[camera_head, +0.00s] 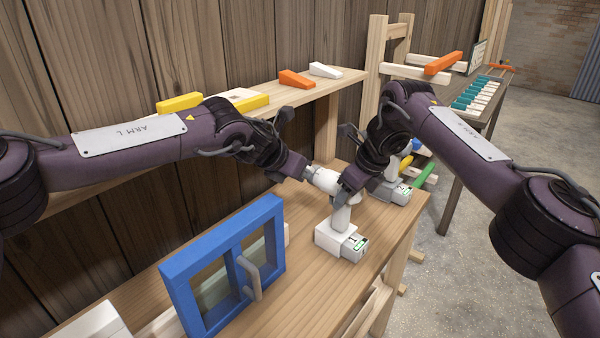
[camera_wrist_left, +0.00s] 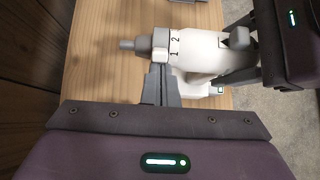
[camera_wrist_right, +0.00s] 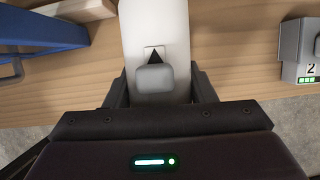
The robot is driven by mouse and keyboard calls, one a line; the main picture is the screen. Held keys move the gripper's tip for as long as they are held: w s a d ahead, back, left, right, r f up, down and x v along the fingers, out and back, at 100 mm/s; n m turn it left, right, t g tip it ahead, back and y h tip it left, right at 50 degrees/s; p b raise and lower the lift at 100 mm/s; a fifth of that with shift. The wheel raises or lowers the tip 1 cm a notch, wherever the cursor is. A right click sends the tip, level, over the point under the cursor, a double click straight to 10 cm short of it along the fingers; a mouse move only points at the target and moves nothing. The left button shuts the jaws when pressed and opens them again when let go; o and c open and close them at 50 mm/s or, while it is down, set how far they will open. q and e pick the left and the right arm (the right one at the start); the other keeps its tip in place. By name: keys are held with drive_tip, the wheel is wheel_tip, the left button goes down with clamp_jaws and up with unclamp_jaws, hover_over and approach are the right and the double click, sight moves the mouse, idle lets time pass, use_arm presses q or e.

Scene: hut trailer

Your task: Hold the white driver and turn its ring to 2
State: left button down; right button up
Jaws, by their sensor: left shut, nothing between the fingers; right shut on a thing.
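The white driver (camera_head: 341,217) stands upright on the bench on its battery foot. My right gripper (camera_head: 347,185) is shut on it; the right wrist view shows the fingers (camera_wrist_right: 158,95) on both sides of the white body (camera_wrist_right: 155,25), with a black triangle and a grey block there. Which number is set is unclear.
A blue framed window (camera_head: 225,268) with a grey handle stands at the bench's front left. A grey unit (camera_head: 393,191) marked 2 in the right wrist view (camera_wrist_right: 303,48) sits behind the driver. A shelf (camera_head: 325,88) with coloured wedges runs along the wall.

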use_arm(q)
drive_tip(key=shift+w+d+r, duration=0.1)
drive_tip(key=shift+r, duration=0.1)
drive_tip(key=shift+w+d+r, duration=0.8)
drive_tip(key=shift+w+r, duration=0.2)
drive_tip(key=shift+w+d, duration=0.1)
drive_tip(key=shift+r, duration=0.15)
idle(0.3)
drive_tip(key=shift+r, duration=1)
wheel_tip(320, 180, up, 9)
drive_tip(key=s+a, duration=0.1)
drive_tip(key=s, duration=0.1)
drive_tip(key=shift+a, duration=0.3)
